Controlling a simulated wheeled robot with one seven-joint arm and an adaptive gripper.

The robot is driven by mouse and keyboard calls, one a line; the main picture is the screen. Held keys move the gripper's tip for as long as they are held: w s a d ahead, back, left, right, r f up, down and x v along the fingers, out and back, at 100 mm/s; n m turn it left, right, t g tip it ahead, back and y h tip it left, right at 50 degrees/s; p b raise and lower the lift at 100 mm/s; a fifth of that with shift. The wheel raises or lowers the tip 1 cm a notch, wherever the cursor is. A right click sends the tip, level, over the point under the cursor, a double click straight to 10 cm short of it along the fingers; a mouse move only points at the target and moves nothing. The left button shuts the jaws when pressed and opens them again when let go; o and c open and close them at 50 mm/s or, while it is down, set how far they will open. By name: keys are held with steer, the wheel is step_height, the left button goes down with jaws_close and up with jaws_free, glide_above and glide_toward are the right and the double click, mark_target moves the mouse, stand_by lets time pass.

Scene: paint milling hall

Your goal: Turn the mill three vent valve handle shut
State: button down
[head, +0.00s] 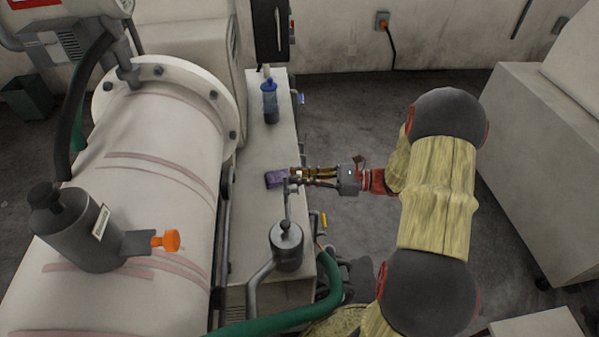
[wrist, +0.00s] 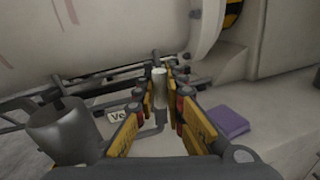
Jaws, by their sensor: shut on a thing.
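The vent valve handle shows in the wrist view as a pale upright grip (wrist: 159,84) between my fingers. A tag reading "Ve" (wrist: 118,115), partly hidden by my left finger, sits beside it. In the head view a thin grey lever (head: 286,208) rises past a grey pot with a round knob (head: 287,246) towards my fingertips. My gripper (head: 293,179) reaches in from the right over the bench and is shut on the handle. The exact finger contact is small and partly hidden in the head view.
A purple block or folded cloth (head: 276,179) lies on the bench (head: 262,145) just beyond my fingertips. A blue-capped bottle (head: 269,103) stands farther back. The large white mill drum (head: 150,150), with an orange knob (head: 172,240), fills the left. A green hose (head: 300,312) crosses the front.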

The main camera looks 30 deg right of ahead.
steer(key=w+d+f+m+g+p, duration=0.1)
steer(key=w+f+m+g+p, duration=0.2)
steer(key=m+p, duration=1.1)
steer(key=shift+w+d+f+g+p, duration=0.4)
steer(key=shift+w+f+p, duration=0.45)
steer(key=shift+p, duration=1.2)
steer(key=shift+s+f+m, duration=0.25)
steer(key=shift+m, duration=0.05)
steer(key=c, duration=2)
jaws_free()
steer(key=shift+o, duration=0.5)
